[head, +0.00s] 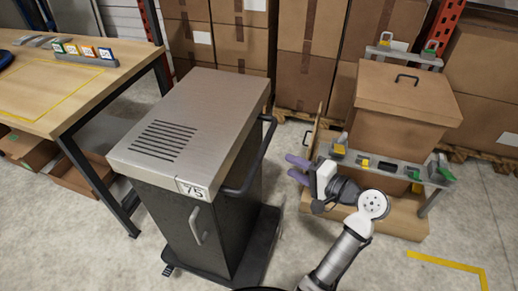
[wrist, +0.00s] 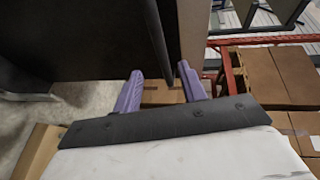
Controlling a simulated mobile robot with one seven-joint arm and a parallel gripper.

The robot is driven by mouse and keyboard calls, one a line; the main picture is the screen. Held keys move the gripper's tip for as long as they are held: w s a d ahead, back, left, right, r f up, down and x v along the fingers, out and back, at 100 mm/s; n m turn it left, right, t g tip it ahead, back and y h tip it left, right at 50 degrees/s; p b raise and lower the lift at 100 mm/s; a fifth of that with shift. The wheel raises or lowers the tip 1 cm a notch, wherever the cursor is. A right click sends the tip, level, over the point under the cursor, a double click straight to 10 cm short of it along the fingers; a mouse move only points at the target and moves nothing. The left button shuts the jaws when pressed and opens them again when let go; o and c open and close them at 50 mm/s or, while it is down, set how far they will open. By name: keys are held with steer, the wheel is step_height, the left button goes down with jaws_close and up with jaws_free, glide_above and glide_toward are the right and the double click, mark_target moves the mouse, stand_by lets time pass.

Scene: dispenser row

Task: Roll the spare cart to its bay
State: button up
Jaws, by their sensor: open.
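The cart (head: 190,130) is a dark cabinet with a brushed-metal top, a slotted vent and a "75" label. It stands upright on the floor at left of centre in the head view. A dark bar handle (head: 269,135) runs along its right side. My gripper (head: 292,168), with purple fingers, is open and empty, just right of the handle with a visible gap. In the wrist view, my gripper (wrist: 160,86) points toward the cart's dark side (wrist: 80,40), and the handle bar (wrist: 156,40) lines up between the fingertips. The cart's far sides are hidden.
A wooden workbench (head: 60,110) stands close on the cart's left. A brown bin unit (head: 405,95) with metal rails stands at right behind my arm. Stacked cartons (head: 240,45) line the back. A yellow floor line (head: 445,263) marks bare concrete at lower right.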

mark_target(262, 152)
steer(key=p+x, duration=0.2)
steer(key=x, duration=1)
jaws_close()
